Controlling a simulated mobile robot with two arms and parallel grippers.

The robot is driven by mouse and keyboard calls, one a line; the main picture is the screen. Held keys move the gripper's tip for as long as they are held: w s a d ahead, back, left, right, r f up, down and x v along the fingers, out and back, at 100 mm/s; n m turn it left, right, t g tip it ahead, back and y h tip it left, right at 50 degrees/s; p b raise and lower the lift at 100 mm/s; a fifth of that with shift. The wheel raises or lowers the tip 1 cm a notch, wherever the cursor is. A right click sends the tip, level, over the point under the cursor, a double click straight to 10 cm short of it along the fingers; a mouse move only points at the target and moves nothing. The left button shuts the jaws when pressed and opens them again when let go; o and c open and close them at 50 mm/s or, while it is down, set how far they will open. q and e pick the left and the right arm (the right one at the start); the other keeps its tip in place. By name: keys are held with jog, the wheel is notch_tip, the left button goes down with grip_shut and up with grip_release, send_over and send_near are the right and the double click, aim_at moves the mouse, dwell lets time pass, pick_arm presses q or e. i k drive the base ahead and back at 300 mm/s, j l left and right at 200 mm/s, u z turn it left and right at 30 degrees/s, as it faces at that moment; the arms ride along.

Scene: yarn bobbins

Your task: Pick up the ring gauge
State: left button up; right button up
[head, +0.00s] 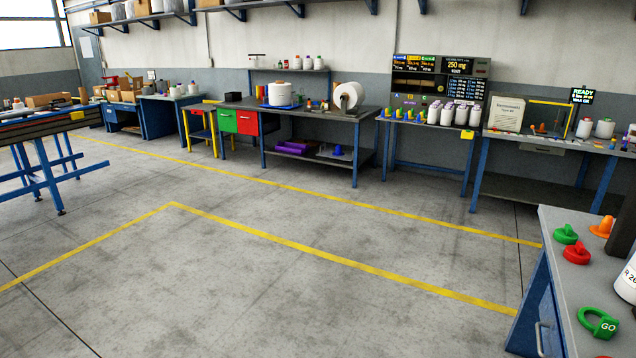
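A green ring with a tab marked "GO" (598,323), which looks like the ring gauge, lies on the grey top of the near bench at the lower right of the head view. Its hole faces up and its tab points right. A smaller green round piece with a handle (566,234) and a red one (576,253) lie farther back on the same bench. Neither of my grippers shows in the head view.
The near bench (553,222) is cut off by the right edge. An orange cone (603,226) and a white labelled cylinder (627,280) stand on it. Open concrete floor (250,290) with yellow lines lies left of it. Workbenches (312,112) line the back wall.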

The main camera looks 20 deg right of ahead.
aim_at(601, 315)
jog(key=i+z, duration=0.5)
jog(key=i+j+z, duration=0.15)
jog(key=i+z, duration=0.15)
jog(key=z, duration=0.15)
